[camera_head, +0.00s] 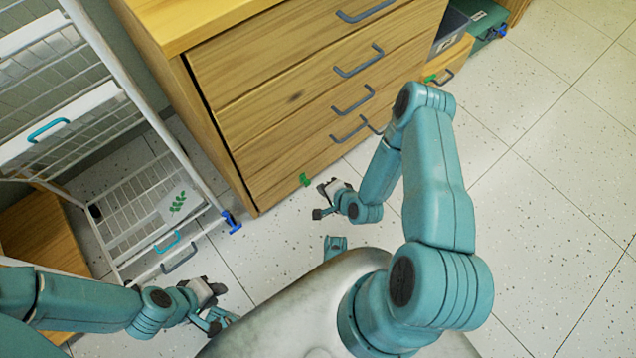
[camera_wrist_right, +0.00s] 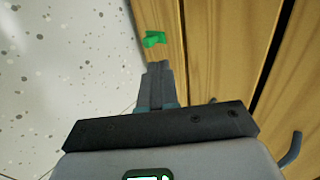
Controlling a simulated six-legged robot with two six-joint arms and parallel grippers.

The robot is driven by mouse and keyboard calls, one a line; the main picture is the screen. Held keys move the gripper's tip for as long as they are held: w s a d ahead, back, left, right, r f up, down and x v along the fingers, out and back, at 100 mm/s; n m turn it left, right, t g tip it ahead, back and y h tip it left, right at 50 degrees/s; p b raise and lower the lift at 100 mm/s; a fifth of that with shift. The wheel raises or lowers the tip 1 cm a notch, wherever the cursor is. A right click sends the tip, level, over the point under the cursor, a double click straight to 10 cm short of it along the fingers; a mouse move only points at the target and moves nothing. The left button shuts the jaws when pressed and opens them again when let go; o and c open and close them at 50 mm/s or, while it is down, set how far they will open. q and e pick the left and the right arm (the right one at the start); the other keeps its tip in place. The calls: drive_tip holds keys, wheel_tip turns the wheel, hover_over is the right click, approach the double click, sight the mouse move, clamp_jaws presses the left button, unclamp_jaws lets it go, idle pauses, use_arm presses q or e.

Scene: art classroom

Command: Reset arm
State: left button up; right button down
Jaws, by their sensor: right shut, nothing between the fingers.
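My right gripper (camera_head: 322,204) hangs in front of the wooden drawer cabinet, low over the floor. In the right wrist view, its fingers (camera_wrist_right: 158,82) are together, with nothing between them. My right arm is bent, with its elbow raised. My left gripper (camera_head: 218,304) is at the lower left, near the front of my body and below the white wire rack. It is small and seen at an angle, so I cannot tell whether its fingers are open or shut.
The wooden drawer cabinet (camera_head: 270,92) with grey handles stands close ahead. The white wire rack (camera_head: 118,215) is at the left. Speckled floor (camera_head: 545,190) is clear at the right.

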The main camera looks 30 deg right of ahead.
drive_tip(key=shift+s+r, duration=0.25)
drive_tip(key=shift+s, duration=0.05)
drive_tip(key=w+a+r+n+g+y, duration=0.1)
drive_tip(key=w+a+r+n+y, duration=0.25)
drive_tip(key=a+r+n, duration=0.45)
drive_tip(key=s+a+r+n+g, duration=0.1)
drive_tip(key=s+a+n+g, duration=0.15)
drive_tip(key=s, duration=0.25)
drive_tip(key=s+a+r+n+g+p, duration=0.1)
drive_tip(key=s+n+g, duration=0.1)
drive_tip(key=s+g, duration=0.15)
drive_tip(key=s+a+r+n+g, duration=0.1)
drive_tip(key=s+a+n+g, duration=0.1)
drive_tip(key=s, duration=0.4)
wheel_tip(320, 180, up, 30)
drive_tip(key=p, duration=3)
drive_tip(key=shift+s+a+p, duration=0.25)
drive_tip(key=shift+a+p, duration=0.05)
